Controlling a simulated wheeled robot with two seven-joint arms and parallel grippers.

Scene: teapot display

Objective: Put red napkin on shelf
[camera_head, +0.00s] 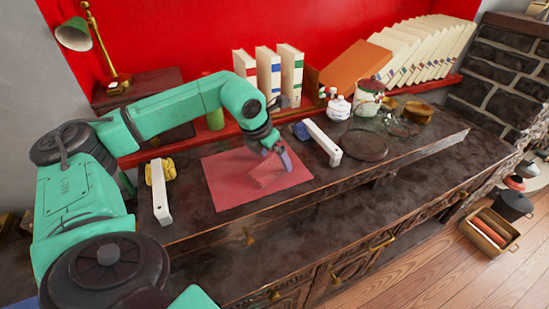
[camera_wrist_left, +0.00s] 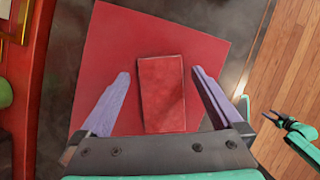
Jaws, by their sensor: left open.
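The red napkin (camera_head: 266,174) is a small folded rectangle on a larger flat red mat (camera_head: 226,194) on the dark cabinet top. In the left wrist view the napkin (camera_wrist_left: 163,94) lies between the two purple fingers of my left gripper (camera_wrist_left: 161,73), with gaps on both sides. My left gripper (camera_head: 277,158) is open, pointing down over the napkin, and partly hides it. The red shelf (camera_head: 143,154) runs along the red wall behind the cabinet top. In the left wrist view, my right gripper (camera_wrist_left: 278,117) is small at the right, over the floor; its jaw state is unclear.
White bars (camera_head: 160,192) and (camera_head: 322,144) stand beside the mat. Upright books (camera_head: 268,72) and an orange leaning book (camera_head: 352,74) stand on the shelf. A green cylinder (camera_head: 215,118) is behind my left arm. A jar (camera_head: 368,97) and dark plate (camera_head: 365,146) sit right.

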